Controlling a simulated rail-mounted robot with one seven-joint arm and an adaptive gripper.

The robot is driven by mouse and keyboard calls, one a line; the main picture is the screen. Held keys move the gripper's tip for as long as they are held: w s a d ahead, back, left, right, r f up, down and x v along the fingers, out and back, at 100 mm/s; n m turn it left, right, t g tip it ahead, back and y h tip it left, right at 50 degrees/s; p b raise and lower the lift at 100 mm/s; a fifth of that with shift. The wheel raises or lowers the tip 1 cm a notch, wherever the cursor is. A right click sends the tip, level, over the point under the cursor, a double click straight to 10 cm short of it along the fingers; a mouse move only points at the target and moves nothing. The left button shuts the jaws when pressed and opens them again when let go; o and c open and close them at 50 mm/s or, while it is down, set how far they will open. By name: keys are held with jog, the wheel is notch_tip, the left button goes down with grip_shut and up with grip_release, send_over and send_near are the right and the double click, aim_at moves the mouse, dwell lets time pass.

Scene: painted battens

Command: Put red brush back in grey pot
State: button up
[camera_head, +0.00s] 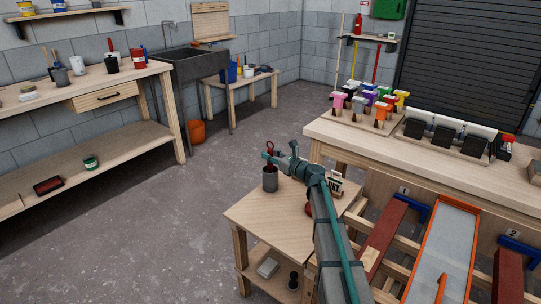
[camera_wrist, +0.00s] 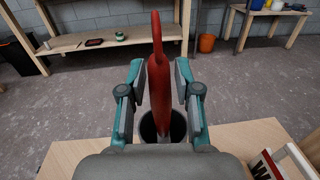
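The red brush (camera_wrist: 158,75) stands nearly upright, its looped red handle at the top, between the two fingers of my gripper (camera_wrist: 159,80) in the wrist view. A narrow gap shows on each side of the handle, so the fingers look open around it. The grey pot (camera_head: 270,179) stands on the small wooden table. In the wrist view the dark pot mouth (camera_wrist: 176,124) is behind the brush's lower part. The brush's lower end is hidden by my gripper's body and the pot. In the head view my gripper (camera_head: 268,156) and the red handle (camera_head: 270,146) are just above the pot.
A workbench (camera_head: 440,160) with several colourful-handled brushes is behind at right. The table's front left is clear.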

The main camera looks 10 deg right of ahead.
jog(key=shift+o, duration=0.9)
jog(key=shift+s+d, duration=0.1)
